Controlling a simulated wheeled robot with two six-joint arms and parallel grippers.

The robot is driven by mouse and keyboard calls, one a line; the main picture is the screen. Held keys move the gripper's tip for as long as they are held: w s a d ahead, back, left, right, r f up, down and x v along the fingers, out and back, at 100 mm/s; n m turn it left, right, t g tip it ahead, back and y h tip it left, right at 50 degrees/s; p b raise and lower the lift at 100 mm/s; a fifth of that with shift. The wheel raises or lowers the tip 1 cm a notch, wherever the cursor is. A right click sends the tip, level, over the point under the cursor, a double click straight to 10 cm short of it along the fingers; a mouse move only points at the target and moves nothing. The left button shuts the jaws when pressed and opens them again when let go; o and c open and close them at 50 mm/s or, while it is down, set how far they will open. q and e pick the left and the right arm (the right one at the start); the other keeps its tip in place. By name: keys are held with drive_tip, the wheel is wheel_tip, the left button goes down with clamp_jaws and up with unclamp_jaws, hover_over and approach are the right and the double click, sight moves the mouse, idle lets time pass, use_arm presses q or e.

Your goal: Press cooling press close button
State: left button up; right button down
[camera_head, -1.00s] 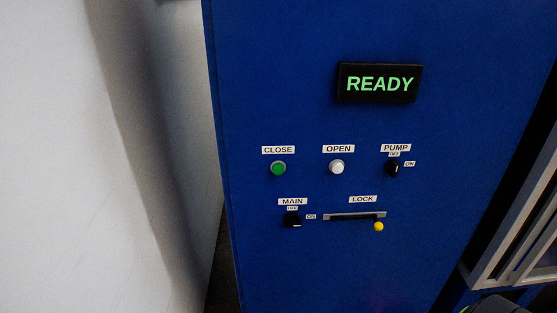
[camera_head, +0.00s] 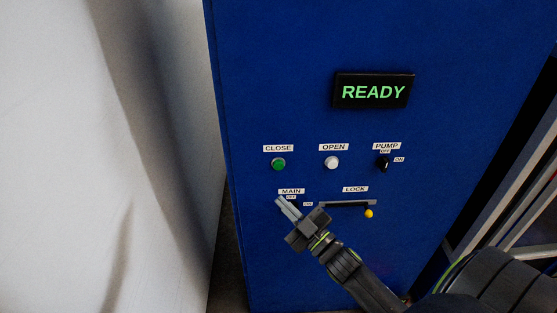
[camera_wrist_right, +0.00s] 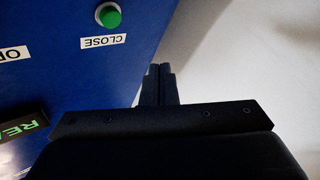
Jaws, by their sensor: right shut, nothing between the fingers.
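The green CLOSE button (camera_head: 278,164) sits on the blue press panel (camera_head: 300,40), under its CLOSE label. My right gripper (camera_head: 281,203) is shut and empty. In the head view its fingertips show below the button, over the MAIN switch area, and partly hide that switch. In the right wrist view the green button (camera_wrist_right: 109,16) is at the top, left of the shut fingertips (camera_wrist_right: 159,68), and the two are apart. The wrist view appears upside down, with the CLOSE label below the button. My left gripper is not in view.
The white OPEN button (camera_head: 332,163), PUMP switch (camera_head: 384,164) and yellow-knobbed LOCK lever (camera_head: 369,213) are close by. A display (camera_head: 373,92) reads READY in green. A white wall (camera_head: 90,150) stands left of the panel. A metal frame (camera_head: 500,190) is at the right.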

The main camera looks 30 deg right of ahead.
sight(278, 165)
drive_tip(key=shift+a+r, duration=0.15)
drive_tip(key=shift+r, duration=0.5)
drive_tip(key=w+d+b, duration=0.2)
drive_tip(key=w+d, duration=0.2)
drive_tip(key=w, duration=0.3)
drive_tip(key=shift+w+d+b, duration=0.25)
drive_tip(key=shift+d+b, duration=0.1)
drive_tip(key=shift+b, duration=0.05)
idle(1.7)
drive_tip(key=shift+w+d, duration=0.2)
drive_tip(key=shift+w, duration=0.15)
